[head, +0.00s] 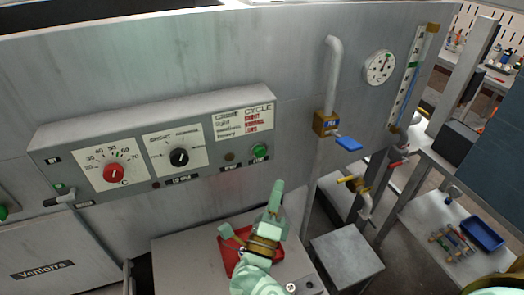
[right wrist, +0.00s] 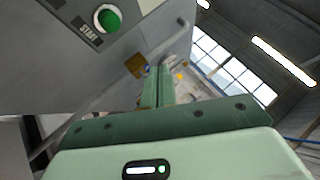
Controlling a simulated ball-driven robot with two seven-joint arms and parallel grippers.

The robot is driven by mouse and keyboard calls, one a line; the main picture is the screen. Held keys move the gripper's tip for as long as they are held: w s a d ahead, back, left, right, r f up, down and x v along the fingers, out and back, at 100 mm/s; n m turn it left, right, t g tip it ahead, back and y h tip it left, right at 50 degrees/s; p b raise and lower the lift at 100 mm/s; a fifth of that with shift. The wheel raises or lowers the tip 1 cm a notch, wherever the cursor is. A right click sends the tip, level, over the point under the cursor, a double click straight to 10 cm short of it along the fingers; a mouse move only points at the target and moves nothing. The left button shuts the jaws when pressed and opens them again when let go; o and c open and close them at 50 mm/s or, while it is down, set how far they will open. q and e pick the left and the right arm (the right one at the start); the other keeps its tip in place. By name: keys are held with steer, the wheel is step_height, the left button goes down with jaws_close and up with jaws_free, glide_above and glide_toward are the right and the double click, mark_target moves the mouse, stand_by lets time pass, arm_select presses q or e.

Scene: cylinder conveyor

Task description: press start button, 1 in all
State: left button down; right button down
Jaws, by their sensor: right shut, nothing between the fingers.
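The green start button (head: 260,151) sits at the right end of the grey control panel (head: 90,128) in the head view. In the right wrist view the same button (right wrist: 108,18) shows at the top, beside a label reading START. My right gripper (head: 277,188) points up, below and slightly right of the button, and is apart from it in the picture. Its fingers (right wrist: 158,75) are shut with nothing between them. My left gripper is in neither view.
The panel also holds a red dial (head: 115,173) and a black dial (head: 179,157). A pipe with a blue-handled valve (head: 348,144) stands right of the button. A red tray (head: 226,258) lies on the surface below, partly hidden by my gripper.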

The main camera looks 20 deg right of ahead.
steer(key=b, duration=0.4)
glide_toward(264, 150)
steer(key=w+d+r, duration=0.2)
steer(key=d, duration=0.2)
steer(key=shift+w+r, duration=0.3)
stand_by(1.2)
steer(key=shift+w, duration=0.15)
steer(key=shift+w, duration=0.25)
steer(key=shift+w+b, duration=0.3)
steer(key=shift+w, duration=0.2)
stand_by(0.9)
steer(key=shift+s, duration=0.1)
steer(key=shift+s+p, duration=0.5)
steer(key=shift+s, duration=0.35)
